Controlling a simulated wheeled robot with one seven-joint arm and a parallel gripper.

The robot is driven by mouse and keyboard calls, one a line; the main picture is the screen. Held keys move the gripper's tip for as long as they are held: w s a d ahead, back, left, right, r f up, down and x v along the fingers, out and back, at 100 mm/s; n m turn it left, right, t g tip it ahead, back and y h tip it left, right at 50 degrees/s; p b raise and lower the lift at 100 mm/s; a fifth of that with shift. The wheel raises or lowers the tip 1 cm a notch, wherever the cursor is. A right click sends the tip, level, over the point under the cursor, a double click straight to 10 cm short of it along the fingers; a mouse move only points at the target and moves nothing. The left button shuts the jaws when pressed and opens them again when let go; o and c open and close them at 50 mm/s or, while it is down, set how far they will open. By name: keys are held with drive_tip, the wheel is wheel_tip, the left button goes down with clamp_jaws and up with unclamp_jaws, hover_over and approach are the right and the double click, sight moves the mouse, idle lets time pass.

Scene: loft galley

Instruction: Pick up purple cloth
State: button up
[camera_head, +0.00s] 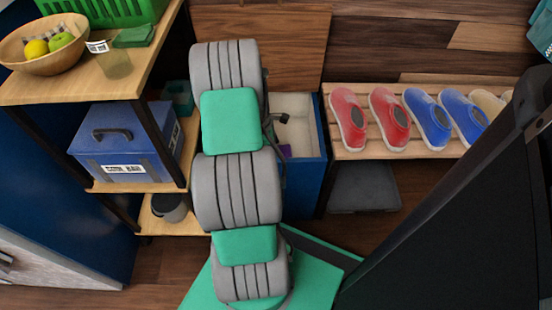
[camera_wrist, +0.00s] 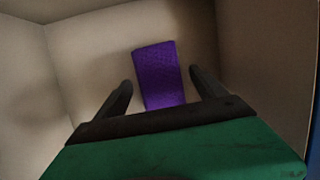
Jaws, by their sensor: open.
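The purple cloth (camera_wrist: 158,72) lies on the floor of a pale-walled drawer or bin (camera_wrist: 90,50) in the wrist view. It looks like a small folded rectangle with a textured surface. My gripper (camera_wrist: 160,78) is open, with one dark finger on each side of the cloth in the picture. The fingers do not appear to touch it, and the height left between them and the cloth is hard to tell. The cloth's near end is hidden behind my gripper. In the head view, a small purple patch of the cloth (camera_head: 285,152) shows inside the blue-fronted bin (camera_head: 306,178), mostly behind my arm.
The bin walls stand close around my gripper. A shelf (camera_head: 95,88) at left holds a wooden bowl of fruit (camera_head: 45,47), a green basket (camera_head: 110,10) and a blue box (camera_head: 120,140). A slatted rack (camera_head: 395,150) with red shoes (camera_head: 388,115) and blue shoes (camera_head: 427,115) stands at right.

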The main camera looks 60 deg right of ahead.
drive_tip(key=shift+d+f, duration=0.1)
drive_tip(key=shift+f, duration=0.15)
drive_tip(key=c, duration=1.4)
drive_tip(key=shift+c, duration=0.2)
wheel_tip(320, 180, up, 10)
drive_tip(key=p, duration=0.5)
